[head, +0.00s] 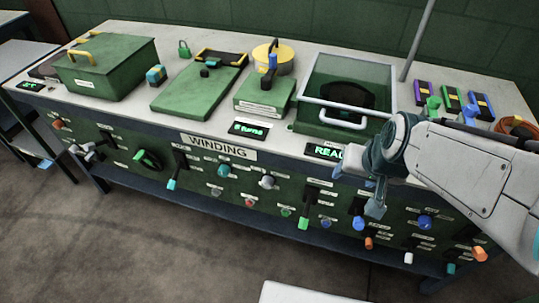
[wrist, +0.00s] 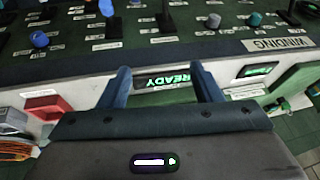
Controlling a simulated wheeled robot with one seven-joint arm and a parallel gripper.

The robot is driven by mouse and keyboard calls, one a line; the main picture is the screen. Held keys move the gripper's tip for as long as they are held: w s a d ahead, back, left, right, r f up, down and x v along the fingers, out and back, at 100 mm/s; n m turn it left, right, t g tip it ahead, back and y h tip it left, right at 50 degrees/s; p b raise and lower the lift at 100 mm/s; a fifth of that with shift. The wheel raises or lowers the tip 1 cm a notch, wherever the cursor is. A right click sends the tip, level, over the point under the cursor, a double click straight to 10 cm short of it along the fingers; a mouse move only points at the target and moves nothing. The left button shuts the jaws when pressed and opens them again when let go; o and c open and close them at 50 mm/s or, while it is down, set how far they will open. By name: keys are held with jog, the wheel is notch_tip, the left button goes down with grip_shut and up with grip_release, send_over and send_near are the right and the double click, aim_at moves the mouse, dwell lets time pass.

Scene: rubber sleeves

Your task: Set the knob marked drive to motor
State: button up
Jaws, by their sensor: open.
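The front panel marked WINDING (head: 218,146) carries several knobs with small labels that I cannot read, so I cannot tell which is the drive knob. They include a large green knob (head: 147,160) at the left, a teal knob (head: 224,170), a grey knob (head: 267,182) and a blue knob (head: 425,222). The wrist view shows a blue knob (wrist: 39,39), a grey knob (wrist: 213,21) and a teal knob (wrist: 254,19). My gripper (head: 358,192) is open and empty before the panel's right half. In the wrist view, its fingers (wrist: 163,76) flank the READY display (wrist: 162,81), touching no knob.
Levers, including a teal-tipped one (head: 171,183) and a green-tipped one (head: 303,222), stick out between the knobs. On the worktop stand a green box (head: 106,66), a glass-lidded case (head: 345,80) and a yellow spool (head: 273,56). The floor before the bench's left half is clear.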

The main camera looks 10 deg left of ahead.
jog(key=w+a+f+t+y+b, duration=0.2)
jog(key=w+a+f+b, duration=0.3)
jog(key=a+f, duration=0.65)
jog(key=m+t+h+b, duration=0.1)
jog(key=t+h+b, duration=0.5)
jog(key=t+b, duration=0.55)
send_near(266, 186)
jog(key=shift+y, duration=0.4)
jog(key=w, duration=0.6)
jog(key=w+d+b, duration=0.1)
jog(key=w, duration=0.2)
jog(key=shift+f, duration=0.1)
